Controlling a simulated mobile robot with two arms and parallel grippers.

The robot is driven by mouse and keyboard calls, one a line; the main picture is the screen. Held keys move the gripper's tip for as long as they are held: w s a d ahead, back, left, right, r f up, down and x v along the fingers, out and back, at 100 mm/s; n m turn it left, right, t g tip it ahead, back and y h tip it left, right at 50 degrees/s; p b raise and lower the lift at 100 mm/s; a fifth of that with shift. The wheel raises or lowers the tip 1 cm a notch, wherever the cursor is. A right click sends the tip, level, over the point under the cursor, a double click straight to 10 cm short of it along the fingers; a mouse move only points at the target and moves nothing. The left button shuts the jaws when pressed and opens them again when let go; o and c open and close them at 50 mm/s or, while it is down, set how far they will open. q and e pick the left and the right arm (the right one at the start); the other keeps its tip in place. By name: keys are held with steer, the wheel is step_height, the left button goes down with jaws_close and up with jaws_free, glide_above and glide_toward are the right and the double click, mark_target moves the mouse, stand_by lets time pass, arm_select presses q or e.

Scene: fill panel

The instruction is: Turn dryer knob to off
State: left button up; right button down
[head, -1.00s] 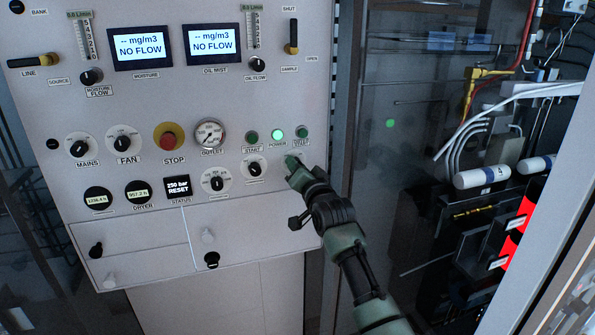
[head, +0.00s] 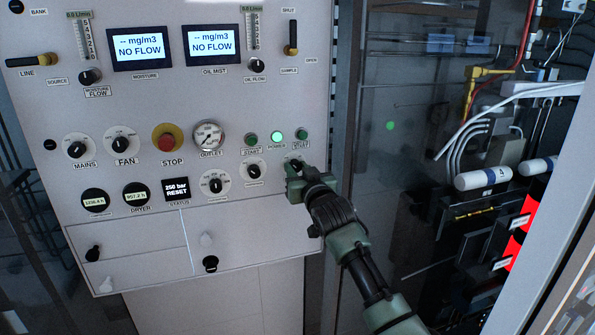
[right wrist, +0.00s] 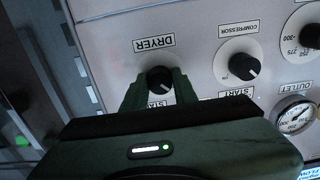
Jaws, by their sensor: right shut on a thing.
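The dryer knob (right wrist: 160,78) is a black round knob with a white pointer mark, under the DRYER label in the upside-down right wrist view. My right gripper (right wrist: 160,92) has one green finger on each side of this knob and is shut on it. In the head view my right gripper (head: 295,169) is at the panel's right side, just below the green START buttons, and mostly hides the knob. The knob's exact setting is hard to read. My left gripper is not in view.
The compressor knob (right wrist: 243,67) is close beside the dryer knob. Green START buttons (head: 301,134), a lit POWER lamp (head: 277,137) and the outlet gauge (head: 209,135) are nearby. The red STOP button (head: 167,143) is farther left. A glass-fronted cabinet (head: 400,130) stands on the right.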

steer(key=shift+r, duration=0.45)
steer(key=c, duration=1.3)
jaws_free()
steer(key=shift+c, duration=0.2)
steer(key=shift+o, duration=1.2)
steer(key=shift+w, duration=0.1)
steer(key=shift+f, duration=0.35)
steer(key=shift+s+d+f+b, duration=0.15)
steer(key=shift+s+b, duration=0.25)
steer(key=shift+s, duration=0.25)
steer(key=b+v, duration=0.2)
steer(key=v, duration=0.4)
steer(key=shift+r, duration=0.2)
steer(key=shift+s+d, duration=0.1)
steer(key=shift+s, duration=0.05)
